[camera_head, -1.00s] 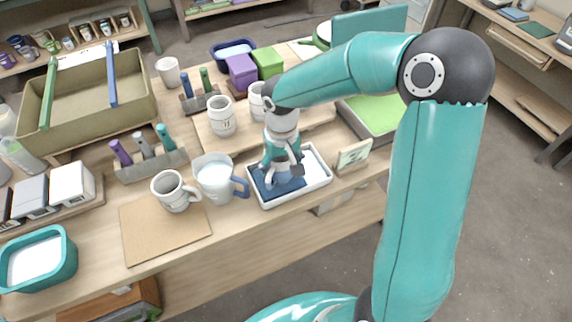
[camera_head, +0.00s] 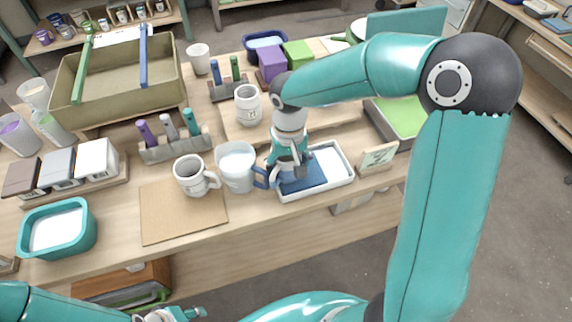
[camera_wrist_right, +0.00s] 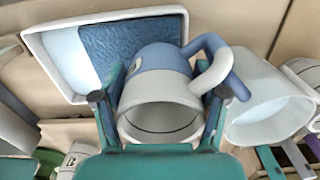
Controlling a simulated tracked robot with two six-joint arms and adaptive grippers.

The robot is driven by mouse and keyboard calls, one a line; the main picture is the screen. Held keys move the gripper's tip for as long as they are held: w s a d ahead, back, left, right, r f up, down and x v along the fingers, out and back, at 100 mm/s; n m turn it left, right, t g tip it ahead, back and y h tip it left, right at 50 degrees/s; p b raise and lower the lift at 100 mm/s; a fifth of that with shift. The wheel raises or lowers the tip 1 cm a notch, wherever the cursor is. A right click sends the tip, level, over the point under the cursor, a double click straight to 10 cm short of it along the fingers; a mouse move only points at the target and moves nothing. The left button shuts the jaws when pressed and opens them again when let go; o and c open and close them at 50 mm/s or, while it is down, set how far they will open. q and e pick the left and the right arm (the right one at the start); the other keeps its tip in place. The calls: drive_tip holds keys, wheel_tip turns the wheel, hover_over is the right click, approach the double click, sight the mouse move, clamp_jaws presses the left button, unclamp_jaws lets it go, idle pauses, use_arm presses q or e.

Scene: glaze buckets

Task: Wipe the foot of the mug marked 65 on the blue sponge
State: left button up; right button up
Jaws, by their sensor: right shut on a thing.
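My right gripper (camera_head: 290,172) is shut on a mug (camera_wrist_right: 165,95) with a pale rim and blue-grey lower part; its number is not readable. In the right wrist view the fingers (camera_wrist_right: 160,105) clasp its sides. In the head view the gripper hides most of it. The blue sponge (camera_head: 302,185) lies in the left part of a white tray (camera_head: 340,180); it also shows behind the mug in the right wrist view (camera_wrist_right: 125,45). I cannot tell whether the mug touches it. My left gripper (camera_head: 172,315) is cut off at the bottom edge, fingers unclear.
A white pitcher (camera_head: 236,166) with a blue handle stands close left of the tray. A mug (camera_head: 248,103) stands behind. A small sign (camera_head: 378,158) stands right of the tray.

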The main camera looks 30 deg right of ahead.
wheel_tip(320, 180, up, 7)
drive_tip(key=p, duration=0.4)
drive_tip(key=shift+p, duration=0.3)
drive_tip(key=shift+a, duration=0.1)
